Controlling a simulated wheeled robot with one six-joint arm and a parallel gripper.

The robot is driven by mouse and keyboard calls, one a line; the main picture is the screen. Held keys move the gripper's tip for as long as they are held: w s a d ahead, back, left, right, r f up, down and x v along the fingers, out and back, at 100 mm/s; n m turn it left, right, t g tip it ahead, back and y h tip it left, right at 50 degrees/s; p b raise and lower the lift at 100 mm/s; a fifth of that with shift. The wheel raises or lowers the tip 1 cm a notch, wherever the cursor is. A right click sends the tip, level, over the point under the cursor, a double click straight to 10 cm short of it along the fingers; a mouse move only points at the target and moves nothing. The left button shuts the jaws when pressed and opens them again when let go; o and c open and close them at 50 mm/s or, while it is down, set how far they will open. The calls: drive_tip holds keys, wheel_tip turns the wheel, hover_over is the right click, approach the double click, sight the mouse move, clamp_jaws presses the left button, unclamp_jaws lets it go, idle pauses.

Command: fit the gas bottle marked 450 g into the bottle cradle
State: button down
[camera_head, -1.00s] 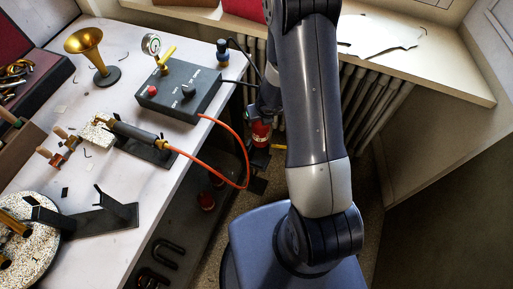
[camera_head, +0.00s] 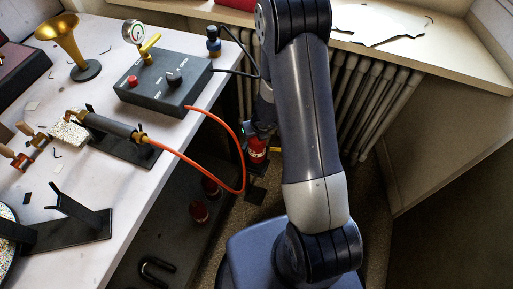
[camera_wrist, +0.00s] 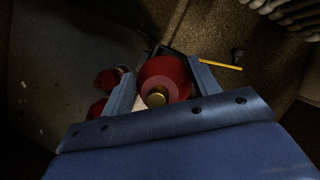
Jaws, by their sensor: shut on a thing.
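My gripper (camera_wrist: 160,70) is shut on a red gas bottle (camera_wrist: 176,72), with one finger on each side of it. A brass-coloured fitting shows on the bottle's end. In the head view the held bottle (camera_head: 257,150) hangs beyond the bench edge, low near the radiator, with a pale band on it. I cannot read its mark. A dark bracket-like shape with a yellow bar (camera_wrist: 222,65) lies past the bottle in the wrist view. It may be the bottle cradle, but I cannot tell. The bottle hides part of it.
An orange hose (camera_head: 205,173) loops over the bench edge close to the held bottle. A radiator (camera_head: 375,100) stands behind my arm.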

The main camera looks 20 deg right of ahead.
drive_tip(key=shift+f+b, duration=2.95)
drive_tip(key=shift+f, duration=0.45)
drive_tip(key=shift+f, duration=0.2)
drive_tip(key=shift+c, duration=2.2)
unclamp_jaws()
drive_tip(key=shift+r, duration=0.1)
drive_tip(key=shift+r, duration=0.25)
drive_tip(key=p+v, duration=0.7)
drive_tip(key=v, duration=0.4)
drive_tip(key=shift+s+r, duration=0.25)
